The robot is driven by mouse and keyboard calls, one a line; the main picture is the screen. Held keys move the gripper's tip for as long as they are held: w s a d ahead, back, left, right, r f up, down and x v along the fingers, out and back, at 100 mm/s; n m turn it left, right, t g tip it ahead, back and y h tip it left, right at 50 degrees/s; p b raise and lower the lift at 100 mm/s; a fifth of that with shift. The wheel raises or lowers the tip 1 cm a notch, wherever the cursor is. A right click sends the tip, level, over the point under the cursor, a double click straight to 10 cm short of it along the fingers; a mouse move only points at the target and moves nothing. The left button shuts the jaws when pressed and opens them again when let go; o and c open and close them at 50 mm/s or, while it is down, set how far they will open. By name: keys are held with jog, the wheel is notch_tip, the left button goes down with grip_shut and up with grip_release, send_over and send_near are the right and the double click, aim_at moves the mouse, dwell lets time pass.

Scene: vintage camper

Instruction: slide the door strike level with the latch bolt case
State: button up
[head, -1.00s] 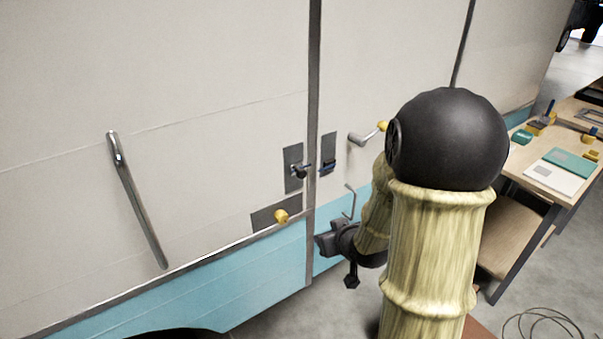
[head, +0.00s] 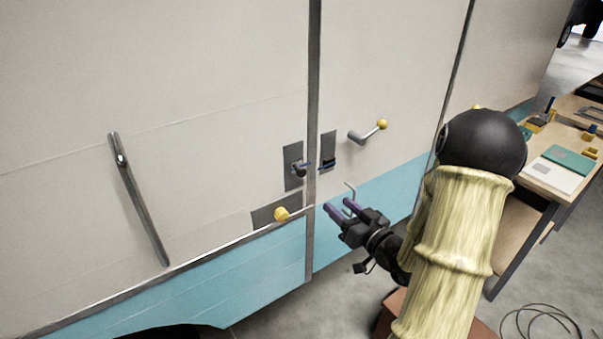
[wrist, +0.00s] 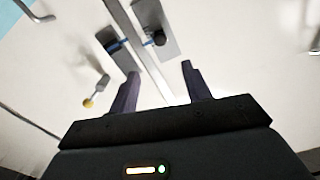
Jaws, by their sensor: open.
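Two grey plates flank the dark vertical seam. The left plate (head: 290,178) bears a black knob (head: 299,170) with a blue bit, seemingly the door strike. The right plate (head: 330,146) bears a dark blue piece (head: 328,165), seemingly the latch bolt case. In the head view they look close in height; I cannot tell whether they are exactly level. My gripper (head: 338,205) is open and empty, below the right plate and apart from both. The wrist view, roughly upside down, shows the knob (wrist: 158,38) and blue piece (wrist: 117,45) beyond the open fingers (wrist: 160,69).
A crank handle with a yellow knob (head: 382,124) sticks out right of the plates. Another yellow knob (head: 281,214) sits lower left, and a thin bent hook (head: 350,190) hangs near my fingers. A long grab bar (head: 140,200) is far left. A workbench (head: 545,175) stands right.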

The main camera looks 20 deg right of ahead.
aim_at(303, 174)
jog(key=p+x, duration=0.5)
jog(key=x, duration=1.2)
jog(key=shift+w+f+p, duration=0.1)
jog(key=shift+w+p, duration=0.1)
jog(key=shift+p, duration=0.1)
jog(key=shift+c, duration=0.2)
